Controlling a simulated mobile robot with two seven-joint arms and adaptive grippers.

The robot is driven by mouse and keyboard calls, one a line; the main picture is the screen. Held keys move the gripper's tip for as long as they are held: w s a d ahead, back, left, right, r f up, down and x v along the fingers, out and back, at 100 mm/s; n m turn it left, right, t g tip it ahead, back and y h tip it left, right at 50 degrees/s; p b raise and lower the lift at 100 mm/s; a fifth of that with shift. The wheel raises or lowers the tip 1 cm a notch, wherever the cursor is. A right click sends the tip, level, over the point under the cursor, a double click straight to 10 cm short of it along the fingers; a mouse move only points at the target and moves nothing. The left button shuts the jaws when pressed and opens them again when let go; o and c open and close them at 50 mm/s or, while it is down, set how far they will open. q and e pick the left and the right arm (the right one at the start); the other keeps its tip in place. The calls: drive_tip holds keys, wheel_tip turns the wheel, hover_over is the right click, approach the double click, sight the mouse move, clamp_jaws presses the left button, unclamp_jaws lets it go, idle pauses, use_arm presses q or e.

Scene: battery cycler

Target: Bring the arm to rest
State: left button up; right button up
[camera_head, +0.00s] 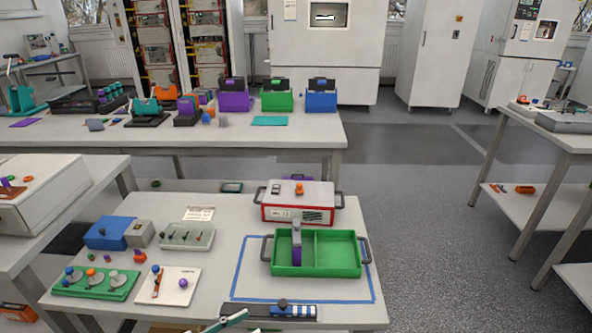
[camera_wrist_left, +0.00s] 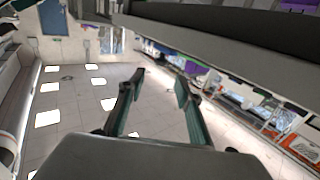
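My left gripper (camera_wrist_left: 160,82) shows in the left wrist view with its two teal-padded fingers apart and nothing between them. That view is tilted and looks across the room, with bright square panels beyond the fingers. In the head view a teal finger (camera_head: 232,319) shows at the bottom edge, in front of the near table (camera_head: 215,274); the rest of that gripper is cut off. I cannot make out a second gripper in the head view.
A green two-compartment tray (camera_head: 338,268) stands inside a blue outline (camera_head: 233,272), with a purple and grey object (camera_head: 296,250) in its left compartment. A red and white box (camera_head: 322,202) stands behind it. A green holder (camera_head: 70,291) and white plate (camera_head: 178,295) lie left.

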use_arm(q)
drive_tip(key=s+a+f+n+y, duration=0.3)
drive_tip(key=s+f+n+y, duration=0.2)
drive_tip(key=s+f+y, duration=0.5)
drive_tip(key=shift+s+a+f+n+g+y, duration=0.25)
drive_tip(key=shift+s+g+y, duration=0.2)
drive_tip(key=shift+s, duration=0.4)
drive_tip(key=shift+d+r, duration=0.1)
idle(1.0)
